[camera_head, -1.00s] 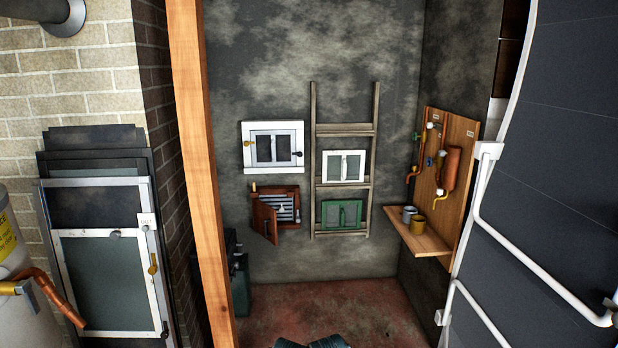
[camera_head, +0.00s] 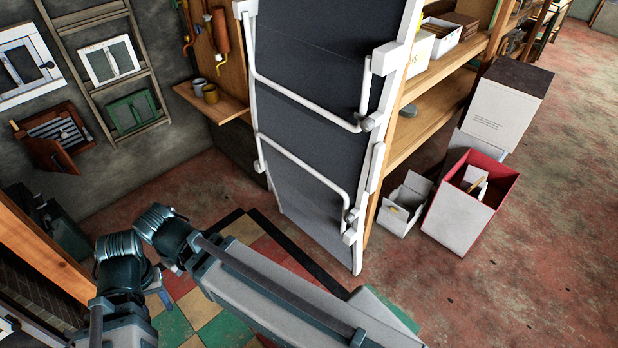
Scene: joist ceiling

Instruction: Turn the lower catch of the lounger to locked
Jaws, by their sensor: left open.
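The lounger (camera_head: 305,100) stands on end as a dark panel with white tubular edges, right of centre. Its lower catch (camera_head: 351,216) is a small grey piece on the right edge, where the lower white bar ends. Its exact setting is too small to tell. A similar upper catch (camera_head: 367,123) sits higher on the same edge. My left gripper (camera_head: 163,287) is open, low at the left and mostly hidden behind my arm links, well apart from the lounger. My right gripper is not in view.
A wooden shelf unit (camera_head: 432,112) stands right behind the lounger. A white box (camera_head: 404,205) and a red-lined box (camera_head: 462,212) stand on the floor beside it. A wooden post (camera_head: 40,245) is at the left. The floor (camera_head: 540,270) at the right is clear.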

